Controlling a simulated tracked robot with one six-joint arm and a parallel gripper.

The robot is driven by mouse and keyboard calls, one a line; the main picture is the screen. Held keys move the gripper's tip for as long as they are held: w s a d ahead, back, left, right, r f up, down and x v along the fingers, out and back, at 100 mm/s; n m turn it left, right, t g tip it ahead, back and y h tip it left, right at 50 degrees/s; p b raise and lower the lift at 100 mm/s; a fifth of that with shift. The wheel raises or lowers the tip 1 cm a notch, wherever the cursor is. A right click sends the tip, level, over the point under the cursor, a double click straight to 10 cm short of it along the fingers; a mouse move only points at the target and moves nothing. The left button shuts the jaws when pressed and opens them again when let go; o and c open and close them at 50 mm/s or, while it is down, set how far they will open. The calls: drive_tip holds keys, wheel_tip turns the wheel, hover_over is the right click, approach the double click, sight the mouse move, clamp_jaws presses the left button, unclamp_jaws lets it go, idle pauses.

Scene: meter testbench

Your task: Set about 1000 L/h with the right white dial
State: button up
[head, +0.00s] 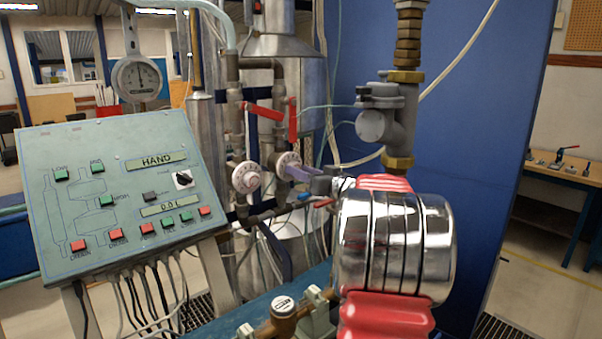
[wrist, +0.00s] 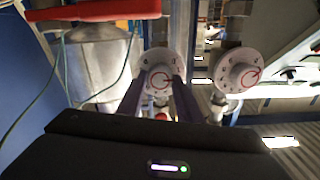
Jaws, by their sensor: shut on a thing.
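The right white dial (head: 288,165) is on a vertical pipe in the middle of the head view. My gripper (head: 297,173) reaches it from the right, with its purple fingers shut on the dial. In the wrist view the same dial (wrist: 160,76) sits between the two fingertips (wrist: 158,88), with a red mark on its face. The left white dial (head: 246,177) stands free beside it and shows at the right in the wrist view (wrist: 236,72). The display (head: 164,208) on the control panel seems to read about 0.01, but its digits are small.
The sloped green control panel (head: 100,185) stands at the left, with a HAND display (head: 156,160). Red lever handles (head: 292,120) are just above the dials. A grey valve with brass fittings (head: 385,115) rises at the right. A brass meter (head: 283,308) lies on the bench below.

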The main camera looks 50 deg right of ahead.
drive_tip(key=m, duration=2.4)
drive_tip(key=shift+d+f+m, duration=0.15)
drive_tip(key=shift+f+m, duration=0.2)
drive_tip(key=shift+m, duration=0.05)
drive_tip(key=o, duration=1)
drive_tip(key=shift+r, duration=0.15)
drive_tip(key=shift+o, duration=0.2)
drive_tip(key=s+a, duration=0.1)
drive_tip(key=s, duration=1.2)
drive_tip(key=shift+s+a, duration=0.35)
drive_tip(key=shift+s, duration=0.05)
